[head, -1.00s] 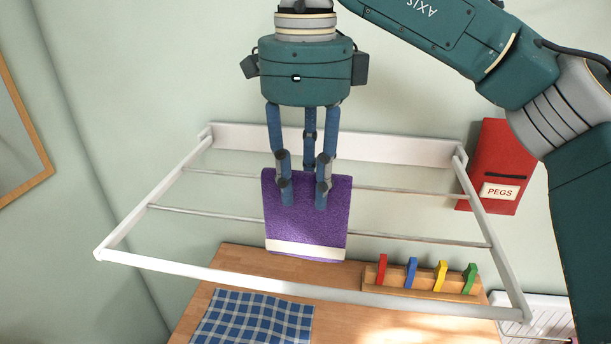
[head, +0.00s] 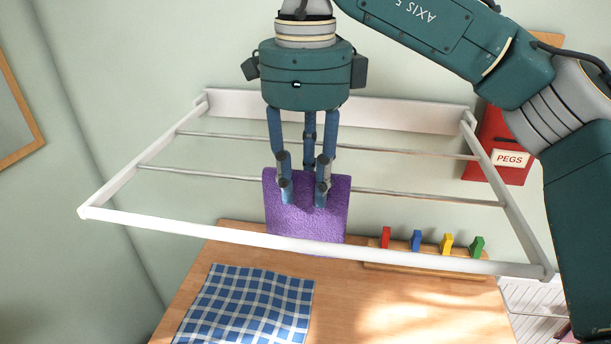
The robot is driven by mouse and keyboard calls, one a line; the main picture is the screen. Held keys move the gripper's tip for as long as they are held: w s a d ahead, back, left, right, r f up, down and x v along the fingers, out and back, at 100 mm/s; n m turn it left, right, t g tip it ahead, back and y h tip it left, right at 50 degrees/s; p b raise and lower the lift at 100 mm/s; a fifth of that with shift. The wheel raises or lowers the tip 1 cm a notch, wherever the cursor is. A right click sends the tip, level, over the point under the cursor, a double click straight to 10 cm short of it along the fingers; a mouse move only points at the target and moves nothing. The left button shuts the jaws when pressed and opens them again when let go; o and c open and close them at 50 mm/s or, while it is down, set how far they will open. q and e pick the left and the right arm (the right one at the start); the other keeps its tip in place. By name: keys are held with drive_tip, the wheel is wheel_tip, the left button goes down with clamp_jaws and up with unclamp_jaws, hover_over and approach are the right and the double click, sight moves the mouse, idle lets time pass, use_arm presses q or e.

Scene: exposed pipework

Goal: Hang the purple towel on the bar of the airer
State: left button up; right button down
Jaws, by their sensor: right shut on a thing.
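My right gripper (head: 304,195) is shut on the top edge of a purple towel (head: 308,222), which hangs down from its fingers. The white airer (head: 120,190) is fixed to the wall and has a thick white front rail (head: 400,259) and thin grey bars behind it. The front rail crosses in front of the towel's lower part, and the towel's bottom shows just below it. The towel hides part of the nearer thin bar (head: 430,196); I cannot tell whether they touch. The towel's pale band is hidden behind the rail. My left gripper is not in view.
Below is a wooden top (head: 390,310) with a blue checked cloth (head: 245,305) and a wooden strip with coloured pegs (head: 417,240). A red PEGS box (head: 490,172) hangs on the wall at right.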

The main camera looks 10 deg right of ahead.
drive_tip(key=shift+f, duration=0.3)
drive_tip(key=c, duration=1.3)
unclamp_jaws()
